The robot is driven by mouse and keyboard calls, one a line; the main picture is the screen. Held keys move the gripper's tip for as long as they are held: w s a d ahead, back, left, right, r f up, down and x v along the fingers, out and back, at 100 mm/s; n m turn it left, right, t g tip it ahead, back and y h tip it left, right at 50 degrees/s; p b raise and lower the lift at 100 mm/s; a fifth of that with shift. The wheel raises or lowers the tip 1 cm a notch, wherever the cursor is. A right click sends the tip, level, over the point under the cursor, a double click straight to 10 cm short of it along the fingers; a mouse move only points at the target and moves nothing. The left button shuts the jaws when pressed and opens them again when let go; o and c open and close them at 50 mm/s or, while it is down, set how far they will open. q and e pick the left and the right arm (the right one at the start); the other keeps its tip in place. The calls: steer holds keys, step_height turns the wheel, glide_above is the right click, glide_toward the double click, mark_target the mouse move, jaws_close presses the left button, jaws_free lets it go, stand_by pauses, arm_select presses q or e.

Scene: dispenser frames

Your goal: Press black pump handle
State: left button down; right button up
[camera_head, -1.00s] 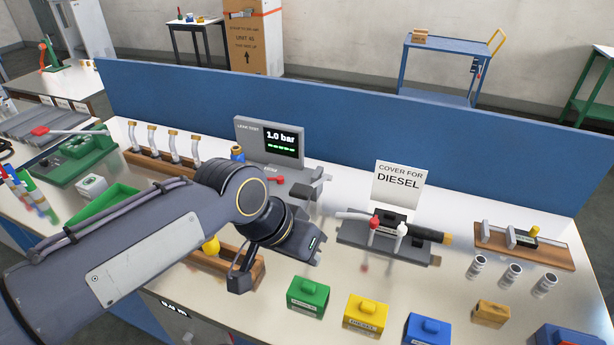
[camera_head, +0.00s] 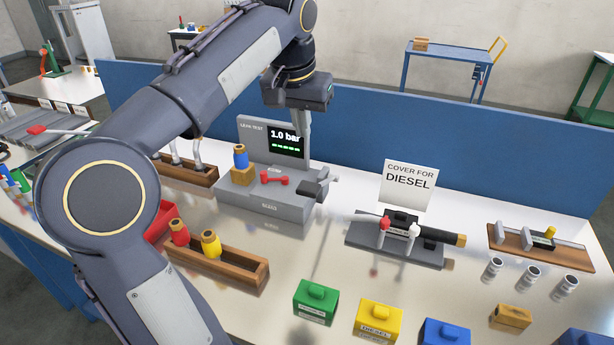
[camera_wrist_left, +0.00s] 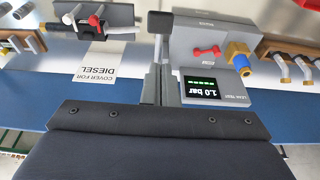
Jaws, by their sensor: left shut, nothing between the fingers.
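The leak test unit (camera_head: 262,211) is a grey base with an upright display reading 1.0 bar. The black pump handle (camera_head: 313,187) sticks out from its right side, and it shows in the left wrist view (camera_wrist_left: 160,21) at the top middle. My left gripper (camera_head: 303,132) is shut and empty, pointing down in front of the display, above the handle and apart from it. In the left wrist view its fingers (camera_wrist_left: 160,70) lie just below the handle in the picture. My right gripper is in neither view.
A red lever (camera_head: 274,179) and a blue and brass fitting (camera_head: 240,157) sit on the unit. A wooden rack (camera_head: 251,272) stands in front. A grey fixture with a black cylinder (camera_head: 436,235) is to the right. A blue panel (camera_head: 365,140) closes the back.

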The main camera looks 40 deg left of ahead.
arm_select(q)
glide_toward(309, 185)
steer(key=b+x, duration=0.1)
steer(key=x, duration=0.4)
steer(key=shift+w, duration=0.15)
steer(key=shift+f, duration=0.75)
